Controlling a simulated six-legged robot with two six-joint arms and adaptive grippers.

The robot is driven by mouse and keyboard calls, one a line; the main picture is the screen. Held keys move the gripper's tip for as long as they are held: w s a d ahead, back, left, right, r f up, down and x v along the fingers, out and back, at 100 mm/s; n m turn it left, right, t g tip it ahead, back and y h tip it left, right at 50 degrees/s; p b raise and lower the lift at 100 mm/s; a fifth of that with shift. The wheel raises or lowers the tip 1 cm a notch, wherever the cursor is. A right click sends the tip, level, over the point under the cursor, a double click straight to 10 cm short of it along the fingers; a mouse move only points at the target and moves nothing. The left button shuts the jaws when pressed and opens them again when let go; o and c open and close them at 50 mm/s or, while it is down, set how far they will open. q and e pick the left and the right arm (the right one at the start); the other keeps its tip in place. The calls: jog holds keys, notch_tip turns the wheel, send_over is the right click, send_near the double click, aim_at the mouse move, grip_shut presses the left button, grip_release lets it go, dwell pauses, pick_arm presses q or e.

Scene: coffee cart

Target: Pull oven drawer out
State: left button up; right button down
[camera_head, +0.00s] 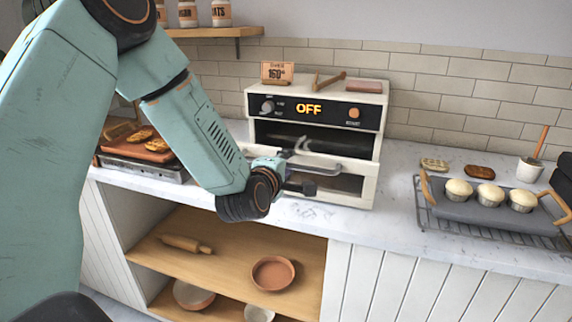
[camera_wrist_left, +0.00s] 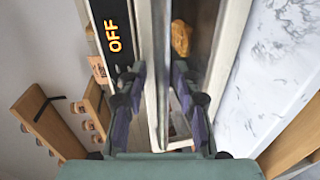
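The white oven (camera_head: 316,133) stands on the counter against the tiled wall, with "OFF" lit on its black panel; the panel also shows in the left wrist view (camera_wrist_left: 115,35). Its drawer (camera_head: 340,181), with a grey bar handle (camera_head: 325,167), is at the lower front. My left gripper (camera_head: 294,174) is at the left end of the handle. In the left wrist view its fingers (camera_wrist_left: 160,100) are spread apart, with the white oven front edge between them; I cannot tell whether they touch it. A golden baked piece (camera_wrist_left: 180,38) shows behind the glass. My right gripper is not in view.
A rack (camera_head: 500,236) with a grey tray of muffins (camera_head: 487,194) stands at the right. Baked goods on a board (camera_head: 147,147) lie left of the oven. A sign (camera_head: 277,71) stands on the oven. A strip of counter (camera_head: 340,215) before the oven is clear.

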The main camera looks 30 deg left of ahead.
pick_arm(q)
jog(key=shift+s+a, duration=0.1)
jog(key=v, duration=0.7)
jog(key=shift+s, duration=0.15)
dwell(0.6)
jog(key=s+d+f+m+g+h, duration=0.2)
jog(key=s+d+f+m+g, duration=0.25)
jog(key=f+m, duration=0.35)
jog(key=s+d+f+m+g+h, duration=0.2)
jog(key=s+d+f+m+g, duration=0.25)
jog(key=f, duration=0.65)
jog(key=s+d+f+m+g, duration=0.1)
jog(key=s+f+m+g, duration=0.1)
jog(key=s+f, duration=0.3)
jog(key=s+f+m+g, duration=0.2)
jog(key=s+f, duration=0.3)
jog(key=s, duration=0.6)
jog(key=s+d+f+m+g, duration=0.1)
jog(key=s+f+m+g, duration=0.1)
jog(key=s+f, duration=0.3)
jog(key=s+m, duration=0.1)
jog(key=s, duration=0.2)
jog(key=shift+s+d+f+m+b, duration=0.2)
jog(key=shift+s+d+m+b, duration=0.05)
jog(key=shift+d+m+b, duration=0.15)
